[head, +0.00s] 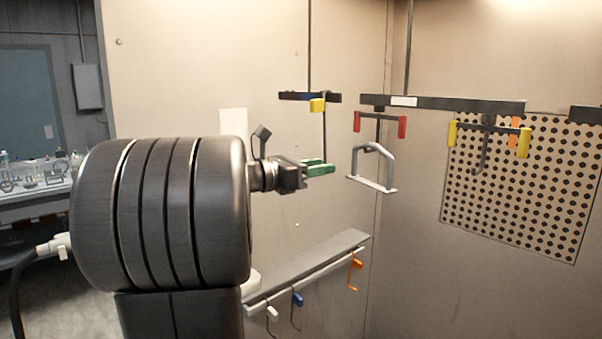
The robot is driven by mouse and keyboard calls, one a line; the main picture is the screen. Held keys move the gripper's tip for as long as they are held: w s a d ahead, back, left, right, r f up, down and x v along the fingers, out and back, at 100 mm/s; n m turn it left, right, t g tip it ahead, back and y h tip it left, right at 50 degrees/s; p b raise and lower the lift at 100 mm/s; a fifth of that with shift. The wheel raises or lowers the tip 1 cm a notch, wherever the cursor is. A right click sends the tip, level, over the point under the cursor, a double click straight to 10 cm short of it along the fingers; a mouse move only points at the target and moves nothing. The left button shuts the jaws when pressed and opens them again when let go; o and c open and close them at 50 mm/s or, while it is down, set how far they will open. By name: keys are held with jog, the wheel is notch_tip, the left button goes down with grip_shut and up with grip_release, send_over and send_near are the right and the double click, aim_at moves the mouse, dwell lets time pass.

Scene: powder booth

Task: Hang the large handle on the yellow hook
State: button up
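The large handle (390,161) is a pale grey loop with a straight lower bar. It hangs below the bar with red ends (403,127), seemingly on that bar's dark hook; the contact is too small to make out. The yellow hook (480,160) is a dark hook under a short bar with yellow ends, further right; nothing hangs on it. My gripper (326,168) is left of the handle, at about its mid height, with green fingers pointing right. The two fingers show slightly apart, with nothing seen between them. A gap in the picture separates them from the handle.
A dark overhead rail (455,103) carries the red-ended and yellow-ended bars. Another hanger with a yellow block (317,105) is above my gripper. A perforated panel (560,215) is on the right wall. A lower rail (310,273) holds small coloured-tag hooks. Space below the handle looks clear.

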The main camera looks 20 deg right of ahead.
aim_at(352, 161)
jog(key=d, duration=0.3)
jog(key=w+d, duration=0.1)
jog(key=d, duration=0.3)
jog(key=w+d, duration=0.1)
jog(key=d, duration=0.2)
jog(key=shift+d, duration=0.2)
jog(key=shift+c, duration=0.4)
grip_shut()
